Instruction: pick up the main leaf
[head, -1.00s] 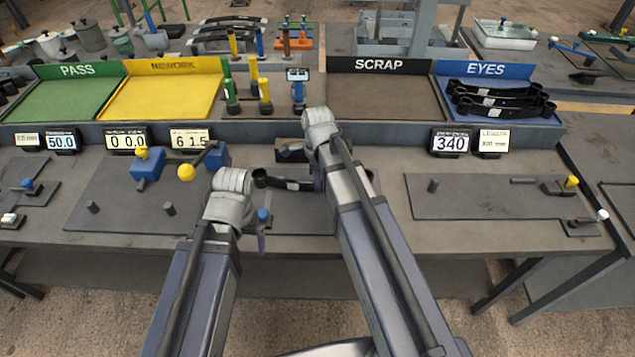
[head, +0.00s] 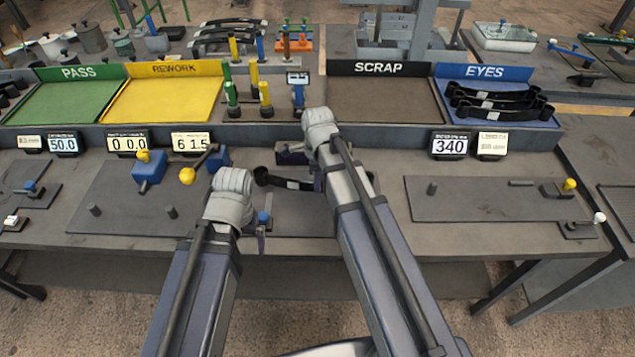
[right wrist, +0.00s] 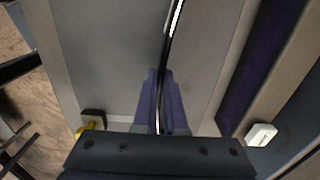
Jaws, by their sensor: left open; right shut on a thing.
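A dark leaf (head: 292,183) with a rolled eye at its left end and a pale label is at the middle of the bench in the head view; its right part is hidden behind my right arm. My right gripper (right wrist: 160,102) is shut on this leaf, which runs as a thin dark strip (right wrist: 167,45) between the fingers in the right wrist view. I cannot tell whether the leaf touches the bench. My left gripper (head: 262,236) is open, beside a blue knob and nearer the front edge than the leaf; it is partly hidden by its wrist.
Behind stand the green PASS tray (head: 30,112), yellow REWORK tray (head: 150,108), SCRAP tray (head: 385,112) and blue EYES tray (head: 535,116), which holds several dark leaves. A blue fixture with yellow knobs (head: 187,176) is left of the leaf. The plate at right (head: 480,203) is mostly clear.

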